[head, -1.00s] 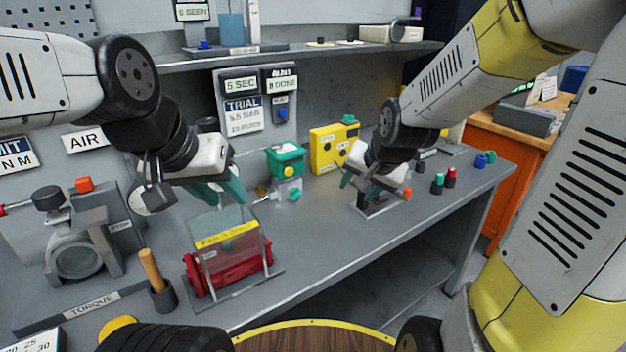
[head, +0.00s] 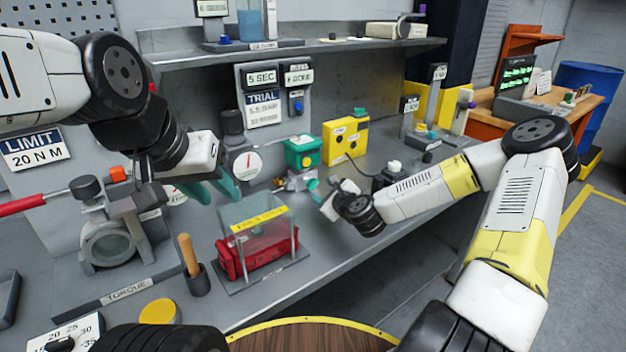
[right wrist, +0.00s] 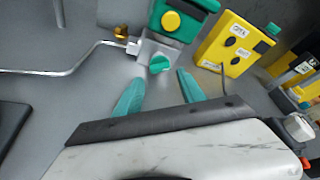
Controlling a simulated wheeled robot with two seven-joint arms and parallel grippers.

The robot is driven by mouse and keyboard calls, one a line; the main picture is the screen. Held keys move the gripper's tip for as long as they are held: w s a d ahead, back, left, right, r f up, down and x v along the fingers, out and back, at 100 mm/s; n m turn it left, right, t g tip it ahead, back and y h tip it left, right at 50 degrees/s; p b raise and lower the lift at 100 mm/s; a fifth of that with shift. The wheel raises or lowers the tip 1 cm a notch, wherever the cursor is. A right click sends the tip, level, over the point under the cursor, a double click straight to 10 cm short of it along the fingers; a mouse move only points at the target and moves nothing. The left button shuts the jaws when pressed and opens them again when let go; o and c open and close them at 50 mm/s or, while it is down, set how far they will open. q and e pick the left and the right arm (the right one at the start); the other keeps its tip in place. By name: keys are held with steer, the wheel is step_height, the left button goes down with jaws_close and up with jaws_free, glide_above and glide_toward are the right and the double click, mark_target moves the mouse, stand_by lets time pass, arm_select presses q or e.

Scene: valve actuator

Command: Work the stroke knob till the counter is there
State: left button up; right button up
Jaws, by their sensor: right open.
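A small green knob (right wrist: 160,63) sits on a silver block under the green box with a yellow button (right wrist: 171,22). In the head view the green box (head: 302,152) stands on the bench, with the silver block (head: 301,181) below it. My right gripper (right wrist: 158,90) is open and empty, its teal fingertips just short of the knob, one to each side of it. In the head view my right gripper (head: 321,194) is beside the block. My left gripper (head: 214,190) looks open and empty, above the bench. The wall panel (head: 275,95) has a "5 SEC" display and another whose text is too blurred to read.
A yellow box (head: 345,138) with a cable stands right of the green box. A round gauge (head: 247,165) stands to the left. A thin bent pipe (right wrist: 60,70) runs left from the block.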

mark_target(314, 185)
steer(key=x, duration=0.7)
steer(key=shift+w+a+f, duration=0.1)
steer(key=shift+w, duration=0.05)
